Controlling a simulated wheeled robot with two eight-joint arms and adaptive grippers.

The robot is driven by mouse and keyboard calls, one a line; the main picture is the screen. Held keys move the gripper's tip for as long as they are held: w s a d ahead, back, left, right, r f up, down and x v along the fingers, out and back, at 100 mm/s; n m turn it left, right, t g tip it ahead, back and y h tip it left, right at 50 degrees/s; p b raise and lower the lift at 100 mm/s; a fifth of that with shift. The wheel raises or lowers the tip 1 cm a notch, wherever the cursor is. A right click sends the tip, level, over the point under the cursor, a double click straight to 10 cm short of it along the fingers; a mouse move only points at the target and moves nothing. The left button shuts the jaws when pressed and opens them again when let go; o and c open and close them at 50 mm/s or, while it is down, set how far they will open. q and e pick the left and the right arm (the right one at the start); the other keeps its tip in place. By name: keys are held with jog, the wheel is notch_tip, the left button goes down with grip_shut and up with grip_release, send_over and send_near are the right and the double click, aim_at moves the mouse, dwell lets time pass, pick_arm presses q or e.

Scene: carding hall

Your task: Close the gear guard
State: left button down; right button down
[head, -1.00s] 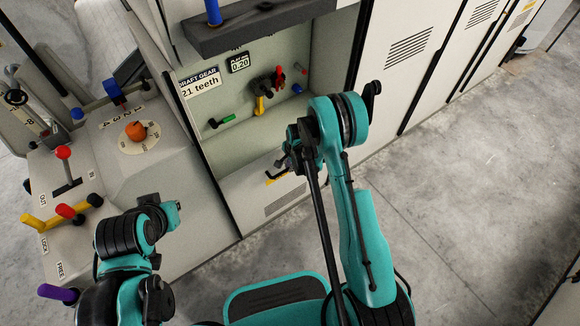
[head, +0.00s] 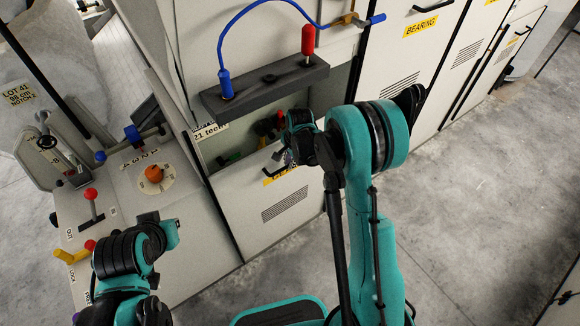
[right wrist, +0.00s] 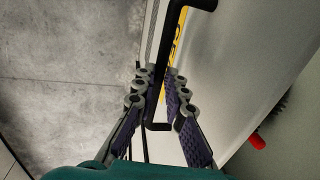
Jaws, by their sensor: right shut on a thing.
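The gear guard (head: 240,205) is a pale panel with slots low on its face and a partly hidden yellow label. It covers the lower part of the gear recess; a gap stays open above its top edge. My right gripper (head: 292,152) is at the guard's black handle, largely hidden by my arm. In the right wrist view the fingers (right wrist: 158,92) are shut around the black handle (right wrist: 168,55), beside the yellow label. My left arm shows at lower left, but its gripper is not seen.
A dark ledge (head: 265,86) with a red and a blue plug overhangs the recess. At left are an orange dial (head: 154,174) and a red-knobbed lever (head: 91,194). Floor at right is clear.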

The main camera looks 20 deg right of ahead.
jog(key=shift+r, duration=0.8)
jog(key=c, duration=1.6)
grip_release()
